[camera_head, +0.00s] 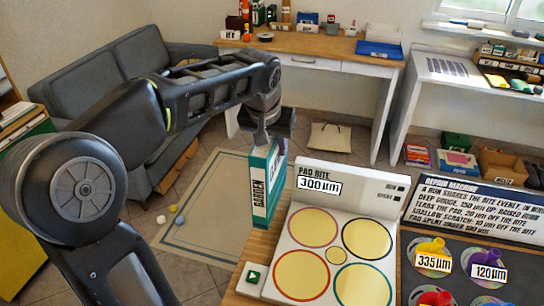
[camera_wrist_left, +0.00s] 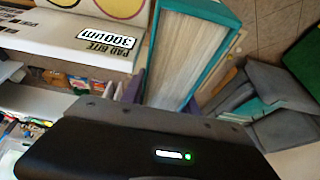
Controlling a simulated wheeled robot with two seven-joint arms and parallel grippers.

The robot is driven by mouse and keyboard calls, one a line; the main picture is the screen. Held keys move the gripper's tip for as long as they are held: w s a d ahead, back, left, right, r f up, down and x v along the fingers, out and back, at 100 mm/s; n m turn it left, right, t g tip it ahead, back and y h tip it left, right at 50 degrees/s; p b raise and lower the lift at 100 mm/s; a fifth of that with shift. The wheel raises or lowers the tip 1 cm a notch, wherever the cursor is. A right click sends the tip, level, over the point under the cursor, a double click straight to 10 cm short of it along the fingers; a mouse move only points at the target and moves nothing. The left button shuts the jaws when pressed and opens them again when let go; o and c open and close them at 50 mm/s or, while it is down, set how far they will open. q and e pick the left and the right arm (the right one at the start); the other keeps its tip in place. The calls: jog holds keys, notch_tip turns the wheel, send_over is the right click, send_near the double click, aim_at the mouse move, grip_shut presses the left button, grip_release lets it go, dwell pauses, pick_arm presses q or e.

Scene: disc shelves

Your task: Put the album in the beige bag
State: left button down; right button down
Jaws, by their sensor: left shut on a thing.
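The album (camera_head: 266,190), teal with a white spine label that seems to read "GARDEN", stands upright in the air beside the left edge of the white machine. My left gripper (camera_head: 275,135) is shut on its top edge from above. The left wrist view shows the album's pale page edges and teal cover (camera_wrist_left: 190,50) between the fingers. A beige bag (camera_head: 330,137) lies on the floor near the back desk, beyond the album. Its opening cannot be made out. My right gripper is not in view.
The white pad machine (camera_head: 350,195) with round beige pads is on the wooden table, right of the album. A grey sofa (camera_head: 95,85) is at the left. A desk (camera_head: 320,45) stands behind the bag. Tiled floor lies open between.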

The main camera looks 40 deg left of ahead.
pick_arm(q)
notch_tip(320, 180, up, 6)
dwell(0.9)
